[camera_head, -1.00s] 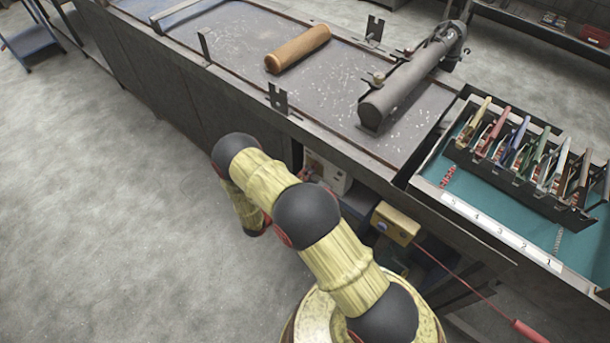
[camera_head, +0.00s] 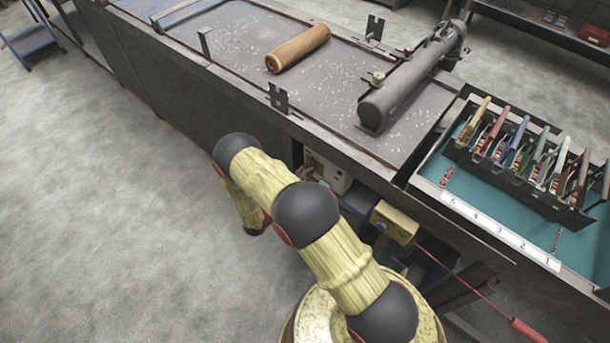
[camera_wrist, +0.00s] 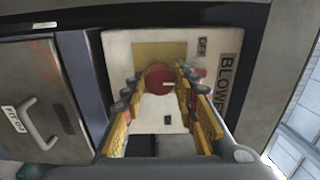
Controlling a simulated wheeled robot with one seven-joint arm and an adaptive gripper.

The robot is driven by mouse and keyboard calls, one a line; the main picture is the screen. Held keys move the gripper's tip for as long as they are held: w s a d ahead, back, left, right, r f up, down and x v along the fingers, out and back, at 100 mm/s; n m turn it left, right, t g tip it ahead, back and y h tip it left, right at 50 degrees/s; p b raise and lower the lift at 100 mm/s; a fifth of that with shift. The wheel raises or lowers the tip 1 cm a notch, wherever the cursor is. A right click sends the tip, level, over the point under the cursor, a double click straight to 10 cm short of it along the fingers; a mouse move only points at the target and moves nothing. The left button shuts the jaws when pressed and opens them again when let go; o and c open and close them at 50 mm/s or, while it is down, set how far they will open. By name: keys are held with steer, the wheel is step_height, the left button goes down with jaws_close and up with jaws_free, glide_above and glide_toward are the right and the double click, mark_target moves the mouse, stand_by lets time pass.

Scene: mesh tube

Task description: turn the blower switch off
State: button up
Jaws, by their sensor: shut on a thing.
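The blower switch is a round red knob (camera_wrist: 159,79) on a cream box (camera_wrist: 120,45) in the wrist view. A yellowish plate (camera_wrist: 150,52) lies behind the knob. A white line on the knob points to the right. The word BLOWER and a smaller OFF label show on the box's right side. My gripper (camera_wrist: 157,82) has its fingers on both sides of the knob, shut on it.
A drawer (camera_wrist: 38,110) with a handle is left of the box in the wrist view. In the head view a yellow box (camera_head: 395,222) sits under the bench (camera_head: 360,160). A wooden roll (camera_head: 298,48) and a grey cylinder (camera_head: 410,85) lie on top.

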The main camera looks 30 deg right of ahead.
steer(key=o, duration=1.1)
steer(key=shift+o, duration=0.3)
steer(key=shift+a, duration=0.1)
steer(key=v, duration=1.2)
